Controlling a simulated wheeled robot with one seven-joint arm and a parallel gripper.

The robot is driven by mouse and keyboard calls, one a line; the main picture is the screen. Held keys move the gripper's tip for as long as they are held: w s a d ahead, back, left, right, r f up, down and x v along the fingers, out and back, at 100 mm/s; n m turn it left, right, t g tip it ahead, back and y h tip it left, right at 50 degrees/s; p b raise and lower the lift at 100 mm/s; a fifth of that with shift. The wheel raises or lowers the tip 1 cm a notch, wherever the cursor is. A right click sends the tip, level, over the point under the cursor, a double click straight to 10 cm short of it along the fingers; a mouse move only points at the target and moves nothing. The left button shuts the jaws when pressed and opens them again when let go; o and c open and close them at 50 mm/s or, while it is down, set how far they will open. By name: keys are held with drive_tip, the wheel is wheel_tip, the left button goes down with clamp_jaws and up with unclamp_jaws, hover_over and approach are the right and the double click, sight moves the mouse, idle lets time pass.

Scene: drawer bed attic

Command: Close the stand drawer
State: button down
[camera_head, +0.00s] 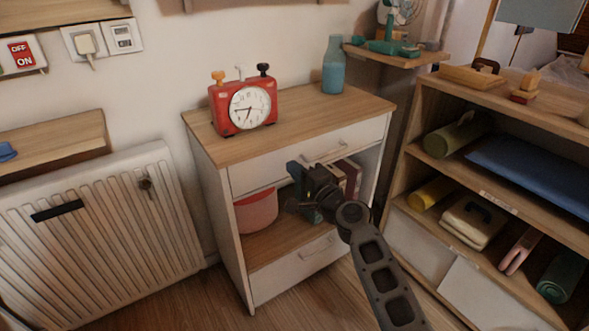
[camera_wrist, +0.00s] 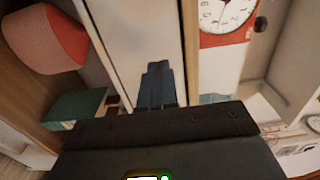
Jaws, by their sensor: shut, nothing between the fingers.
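The white stand with a wooden top (camera_head: 205,185) is in the middle of the head view. Its upper drawer (camera_head: 265,172) has a white front and a bar handle (camera_head: 325,153), and looks flush or nearly flush under the top. The lower drawer (camera_head: 285,275) also looks nearly flush; I cannot tell any small gap. My gripper (camera_head: 296,171) is at the upper drawer's lower edge, left of the handle. In the wrist view my gripper (camera_wrist: 158,68) is shut and empty, its fingers over the white drawer front (camera_wrist: 140,35). I cannot tell whether they touch it.
A red clock (camera_head: 247,107) and a blue bottle (camera_head: 333,65) stand on top. A pink bowl (camera_head: 257,210) and books (camera_head: 350,175) sit on the open shelf. A radiator (camera_head: 95,225) is at left, a filled shelf unit (camera_head: 405,165) at right.

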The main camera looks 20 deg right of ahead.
drive_tip(key=s+d+f+n+g+h, duration=0.1)
drive_tip(key=s+d+f+n+h, duration=0.15)
drive_tip(key=s, duration=0.95)
drive_tip(key=s+d+f+n+h+p, duration=0.1)
drive_tip(key=s+f, duration=0.3)
drive_tip(key=s, duration=0.8)
drive_tip(key=s+d+f+n+g+h, duration=0.1)
drive_tip(key=s+d+f, duration=0.15)
drive_tip(key=s, duration=0.95)
drive_tip(key=s+r+n+h, duration=0.1)
drive_tip(key=s+r+n, duration=0.15)
drive_tip(key=s, duration=0.75)
drive_tip(key=s+r+n, duration=0.7)
drive_tip(key=s+r, duration=0.3)
drive_tip(key=s, duration=0.3)
wheel_tip(320, 180, up, 16)
drive_tip(key=p, duration=1.6)
drive_tip(key=shift+s+a+r, duration=0.25)
drive_tip(key=shift+a, duration=0.15)
